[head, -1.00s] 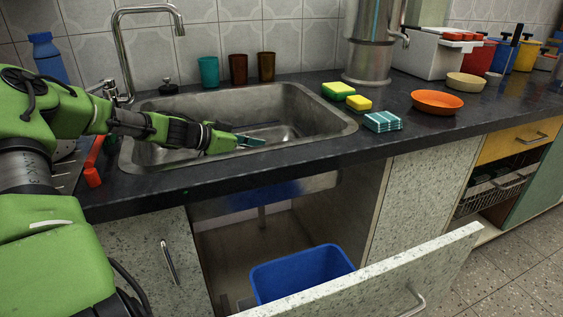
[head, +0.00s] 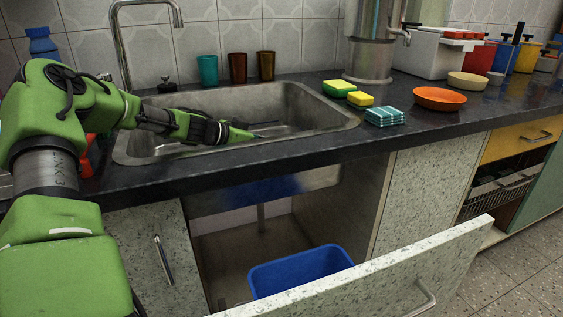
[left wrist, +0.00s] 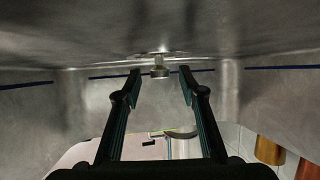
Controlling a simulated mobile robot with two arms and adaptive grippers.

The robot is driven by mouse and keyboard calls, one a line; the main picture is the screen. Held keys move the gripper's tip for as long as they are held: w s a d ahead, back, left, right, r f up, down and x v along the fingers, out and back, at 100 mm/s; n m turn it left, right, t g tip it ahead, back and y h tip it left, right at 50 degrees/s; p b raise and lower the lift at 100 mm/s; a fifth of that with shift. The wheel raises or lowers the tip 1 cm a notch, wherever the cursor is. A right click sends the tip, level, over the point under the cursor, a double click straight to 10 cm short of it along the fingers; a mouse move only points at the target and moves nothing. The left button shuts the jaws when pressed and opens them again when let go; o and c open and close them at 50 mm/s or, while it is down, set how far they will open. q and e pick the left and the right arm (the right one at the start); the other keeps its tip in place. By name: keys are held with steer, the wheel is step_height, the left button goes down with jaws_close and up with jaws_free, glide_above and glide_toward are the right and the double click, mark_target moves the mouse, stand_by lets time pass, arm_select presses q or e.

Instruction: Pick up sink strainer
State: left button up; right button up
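My left gripper (head: 256,136) reaches down into the steel sink (head: 318,105), and its fingertips are partly lost against the basin in the head view. In the left wrist view the gripper (left wrist: 158,85) is open, with its two fingers wide apart and nothing between them. A small metal piece with a knob (left wrist: 160,71), which looks like the sink strainer, sits at the drain just beyond the fingertips, roughly centred between them. It looks apart from both fingers. I cannot make it out in the head view. My right gripper is in neither view.
Sink walls surround the gripper. Three tumblers, teal (head: 207,69), dark red (head: 238,68) and brown (head: 266,66), stand behind the sink. The faucet (head: 122,45) rises at its back left. Sponges (head: 339,87) and an orange bowl (head: 439,98) are to the right.

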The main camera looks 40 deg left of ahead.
arm_select(q)
jaws_close()
